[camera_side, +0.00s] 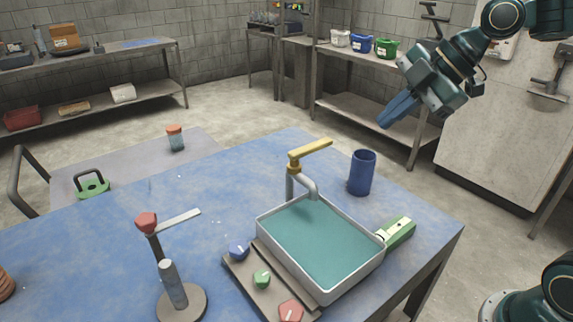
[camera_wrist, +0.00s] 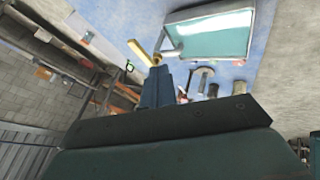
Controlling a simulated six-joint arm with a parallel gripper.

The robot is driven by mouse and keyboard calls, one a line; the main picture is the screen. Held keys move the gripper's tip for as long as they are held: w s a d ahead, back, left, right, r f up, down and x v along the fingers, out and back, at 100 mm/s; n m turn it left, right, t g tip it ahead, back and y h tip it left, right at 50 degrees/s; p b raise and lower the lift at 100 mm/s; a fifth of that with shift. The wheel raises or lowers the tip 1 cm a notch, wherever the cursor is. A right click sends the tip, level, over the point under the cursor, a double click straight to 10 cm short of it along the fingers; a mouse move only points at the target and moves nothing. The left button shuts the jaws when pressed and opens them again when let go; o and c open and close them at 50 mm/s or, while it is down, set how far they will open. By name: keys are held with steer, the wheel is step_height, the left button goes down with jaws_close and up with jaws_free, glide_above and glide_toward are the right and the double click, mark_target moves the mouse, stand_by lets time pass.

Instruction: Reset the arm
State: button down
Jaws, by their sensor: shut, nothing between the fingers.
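My gripper (camera_side: 384,124) is raised in the air at the upper right of the side view, above and beyond the blue table's right edge. Its blue fingers are together with nothing between them, and it touches nothing. In the wrist view the shut fingers (camera_wrist: 157,78) show at the centre, with the table scene beyond them. The blue mesh cup (camera_side: 362,174) stands upright on the table below and left of my gripper.
The blue table (camera_side: 110,235) holds a teal basin (camera_side: 322,243), a tap with a yellow lever (camera_side: 310,152), a green-white block (camera_side: 397,233), coloured knobs (camera_side: 262,278) and a red-topped stand (camera_side: 170,268). A shelf (camera_side: 375,119) with small buckets stands behind. Air around my gripper is clear.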

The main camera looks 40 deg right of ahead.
steer(key=shift+s, duration=0.15)
steer(key=s+d+f+m+h, duration=0.2)
steer(key=s+m, duration=0.6)
steer(key=s+d+f+m+h, duration=0.2)
steer(key=s+m, duration=0.5)
steer(key=shift+s+f+m+g, duration=0.3)
steer(key=shift+s+f+m, duration=0.1)
stand_by(0.6)
